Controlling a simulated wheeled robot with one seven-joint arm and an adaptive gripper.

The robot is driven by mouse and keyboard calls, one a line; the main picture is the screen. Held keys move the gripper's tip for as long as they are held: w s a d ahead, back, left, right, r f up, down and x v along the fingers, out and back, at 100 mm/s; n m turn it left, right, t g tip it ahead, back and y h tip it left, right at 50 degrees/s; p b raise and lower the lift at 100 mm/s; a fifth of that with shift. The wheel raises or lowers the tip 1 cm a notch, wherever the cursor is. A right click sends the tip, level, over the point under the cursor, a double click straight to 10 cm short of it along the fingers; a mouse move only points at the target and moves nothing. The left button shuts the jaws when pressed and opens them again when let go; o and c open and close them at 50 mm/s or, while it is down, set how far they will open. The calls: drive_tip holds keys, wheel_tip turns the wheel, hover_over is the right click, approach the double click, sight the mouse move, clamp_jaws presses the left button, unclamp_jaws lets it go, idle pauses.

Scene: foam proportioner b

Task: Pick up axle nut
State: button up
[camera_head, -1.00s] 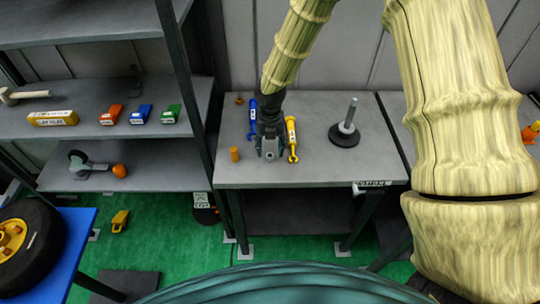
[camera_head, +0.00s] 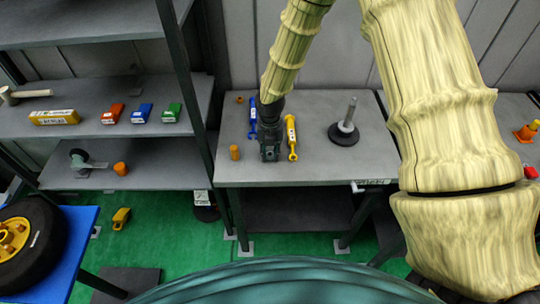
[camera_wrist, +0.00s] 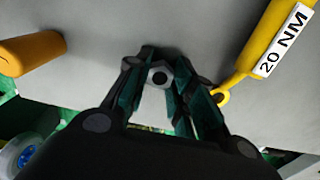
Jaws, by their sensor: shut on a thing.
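The axle nut (camera_wrist: 160,77) is a small grey hex nut with a dark hole, seen in the wrist view between my fingertips. My gripper (camera_wrist: 158,82) is shut on it, with a finger on each side. In the head view my gripper (camera_head: 270,152) is low at the front part of the grey workbench (camera_head: 320,174), between the blue and yellow wrenches. The nut is hidden by my gripper there. I cannot tell whether the nut still touches the bench top.
A yellow wrench (camera_head: 291,138) marked 20 NM lies close on the right, a blue wrench (camera_head: 252,118) on the left. A black disc with an upright rod (camera_head: 345,130) stands farther right.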

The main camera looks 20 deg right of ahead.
drive_tip(key=shift+r, duration=0.1)
drive_tip(key=shift+r, duration=0.35)
wheel_tip(320, 180, up, 3)
drive_tip(key=shift+f+b, duration=0.2)
drive_tip(key=shift+b, duration=0.6)
drive_tip(key=s+a+r+b, duration=0.1)
drive_tip(key=s+a+b, duration=0.3)
drive_tip(key=s, duration=1)
drive_tip(key=shift+s+a+r, duration=0.3)
drive_tip(key=shift+s+a, duration=0.05)
drive_tip(key=shift+a, duration=0.85)
drive_tip(key=shift+o, duration=0.6)
clamp_jaws()
